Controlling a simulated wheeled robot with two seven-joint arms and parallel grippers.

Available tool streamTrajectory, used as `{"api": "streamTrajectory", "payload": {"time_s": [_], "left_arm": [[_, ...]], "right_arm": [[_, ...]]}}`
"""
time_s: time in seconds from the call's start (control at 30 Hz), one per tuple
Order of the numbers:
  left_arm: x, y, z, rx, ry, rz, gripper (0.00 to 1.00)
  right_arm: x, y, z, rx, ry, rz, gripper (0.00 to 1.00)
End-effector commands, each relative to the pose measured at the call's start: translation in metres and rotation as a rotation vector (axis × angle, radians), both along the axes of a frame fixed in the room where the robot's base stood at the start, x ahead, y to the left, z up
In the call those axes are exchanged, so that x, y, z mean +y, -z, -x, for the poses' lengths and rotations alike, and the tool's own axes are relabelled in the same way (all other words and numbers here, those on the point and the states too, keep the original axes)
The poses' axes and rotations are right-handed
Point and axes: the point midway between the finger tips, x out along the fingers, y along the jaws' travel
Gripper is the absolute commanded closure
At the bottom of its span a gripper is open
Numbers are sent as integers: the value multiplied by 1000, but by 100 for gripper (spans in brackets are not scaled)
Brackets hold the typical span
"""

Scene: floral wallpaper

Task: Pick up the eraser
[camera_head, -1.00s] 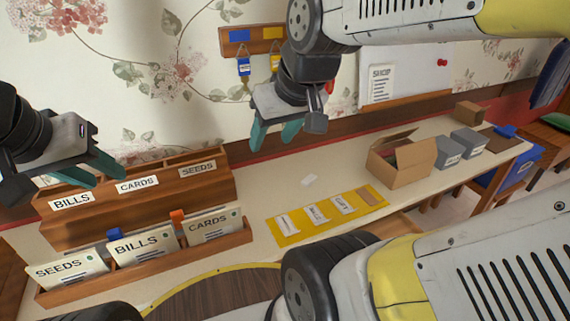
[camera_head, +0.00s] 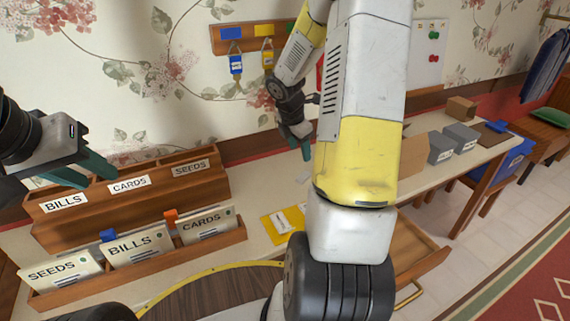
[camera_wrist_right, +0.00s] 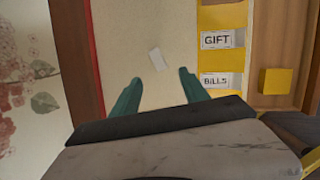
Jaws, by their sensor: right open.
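A small white block, which looks like the eraser (camera_wrist_right: 157,59), lies flat on the cream tabletop. It also shows in the head view (camera_head: 304,177), partly beside my right arm. My right gripper (camera_wrist_right: 160,90) has its teal fingers apart and empty. In the wrist view the eraser lies beyond the fingertips, roughly in line with the gap between them. In the head view my right gripper (camera_head: 303,143) is over the table's back part, pointing down. My left gripper (camera_head: 88,170) is open and empty by the wooden sorter, far from the eraser.
A yellow mat with labels (camera_wrist_right: 223,17) lies right of the eraser in the wrist view. An open drawer (camera_head: 420,252) holds a yellow block (camera_wrist_right: 276,81). The sorter (camera_head: 130,205) stands left; a cardboard box (camera_head: 414,152) and grey boxes (camera_head: 440,146) stand right.

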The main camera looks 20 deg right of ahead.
Motion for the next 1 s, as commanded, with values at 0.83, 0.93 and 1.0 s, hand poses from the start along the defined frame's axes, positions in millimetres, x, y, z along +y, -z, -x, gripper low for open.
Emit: {"api": "streamTrajectory", "payload": {"time_s": [0.83,0.93,1.0], "left_arm": [[0,0,0,0,0,0,64],[0,0,0,0,0,0,64],[0,0,0,0,0,0,64]], "right_arm": [[-31,128,-32,110,-264,41,47],[-32,134,-33,108,-263,42,47],[-33,135,-33,107,-263,41,47]]}}
